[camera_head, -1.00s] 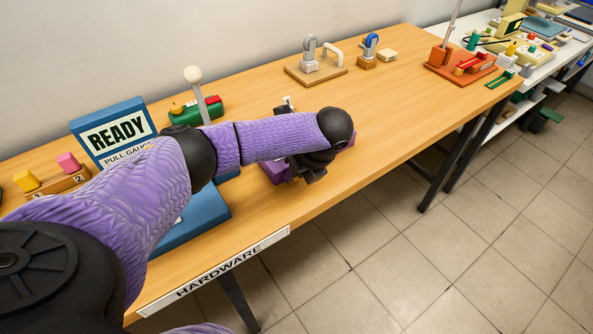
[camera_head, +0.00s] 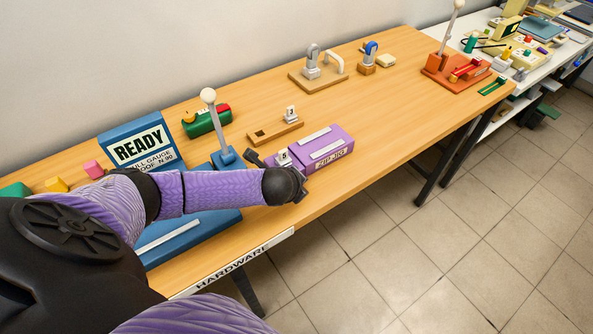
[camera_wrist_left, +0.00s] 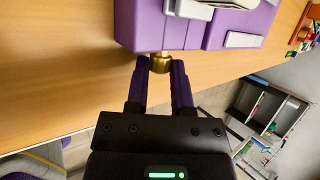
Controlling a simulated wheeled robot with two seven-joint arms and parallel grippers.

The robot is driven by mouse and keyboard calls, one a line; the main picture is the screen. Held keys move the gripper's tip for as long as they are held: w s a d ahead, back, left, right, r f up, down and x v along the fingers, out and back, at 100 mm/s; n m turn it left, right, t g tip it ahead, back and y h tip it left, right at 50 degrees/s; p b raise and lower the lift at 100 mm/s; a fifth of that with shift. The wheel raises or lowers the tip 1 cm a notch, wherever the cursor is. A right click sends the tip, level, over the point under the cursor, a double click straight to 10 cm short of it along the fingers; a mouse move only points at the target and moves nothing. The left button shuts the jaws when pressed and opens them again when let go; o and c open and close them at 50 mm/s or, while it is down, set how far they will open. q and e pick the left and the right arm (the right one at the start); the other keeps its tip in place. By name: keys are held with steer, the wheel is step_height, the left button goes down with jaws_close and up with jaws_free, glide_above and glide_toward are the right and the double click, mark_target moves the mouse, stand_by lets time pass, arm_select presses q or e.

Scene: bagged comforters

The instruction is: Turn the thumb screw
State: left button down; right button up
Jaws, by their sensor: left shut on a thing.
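A purple jig (camera_head: 326,148) with pale strips and a label sits near the front edge of the wooden table. In the left wrist view, the jig (camera_wrist_left: 185,30) fills the top, and a brass thumb screw (camera_wrist_left: 160,64) sticks out of its near side. My left gripper (camera_wrist_left: 160,72) has its two dark fingers on either side of the screw, shut on it. In the head view, my purple arm and black wrist hide the screw and most of the left gripper. My right gripper is not in view.
A blue READY pull gauge (camera_head: 137,147), a white-knobbed lever (camera_head: 208,96) and a wooden block numbered 3 (camera_head: 276,131) stand close by. A board with grey hooks (camera_head: 316,72) and an orange lever base (camera_head: 458,72) are farther back. Bare tabletop lies right of the jig.

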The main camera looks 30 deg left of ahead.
arm_select(q)
steer(key=shift+s+f+t+h+b, duration=0.3)
steer(key=shift+f+t+b, duration=0.15)
steer(key=shift+t, duration=0.25)
steer(key=t+b, duration=0.1)
steer(key=b, duration=0.1)
steer(key=n+t+b, duration=0.1)
steer(key=t+b, duration=0.1)
steer(key=shift+s+a+f+t+h+b, duration=0.1)
steer(key=shift+f+t+h+b, duration=0.2)
steer(key=shift+h+b, duration=0.1)
steer(key=shift+n+t+b, duration=0.3)
steer(key=shift+t+b, duration=0.2)
steer(key=shift+b, duration=0.35)
steer(key=shift+r+b, duration=0.15)
steer(key=shift+b, duration=0.15)
steer(key=shift+c, duration=2.4)
jaws_free()
